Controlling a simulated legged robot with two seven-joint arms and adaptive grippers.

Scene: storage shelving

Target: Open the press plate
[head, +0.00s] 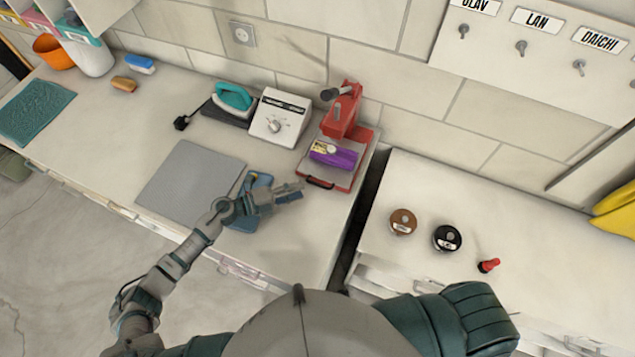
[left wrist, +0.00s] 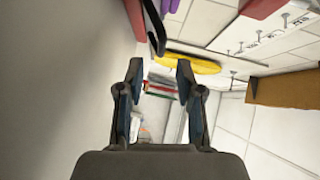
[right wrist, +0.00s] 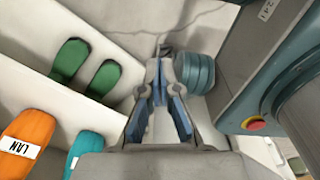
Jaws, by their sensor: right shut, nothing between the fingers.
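The red press (head: 342,112) stands on the counter against the tiled wall, with a black lever at its top left. A shallow red tray-like plate (head: 362,165) lies in front of it, with a black handle (head: 321,183) at its front edge. My left gripper (head: 297,190) is just left of that handle, apart from it. In the left wrist view its fingers (left wrist: 157,72) are open and empty, and the black handle (left wrist: 155,27) shows beyond them at the upper left. My right gripper (right wrist: 160,82) is shut and empty, away from the press; it is not visible in the head view.
A purple packet (head: 334,154) lies on the red plate. A white box with a dial (head: 278,117) and a teal iron (head: 233,97) stand to the left. A grey mat (head: 190,180) and blue item (head: 259,180) lie nearby. A dark gap (head: 362,215) separates the counters.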

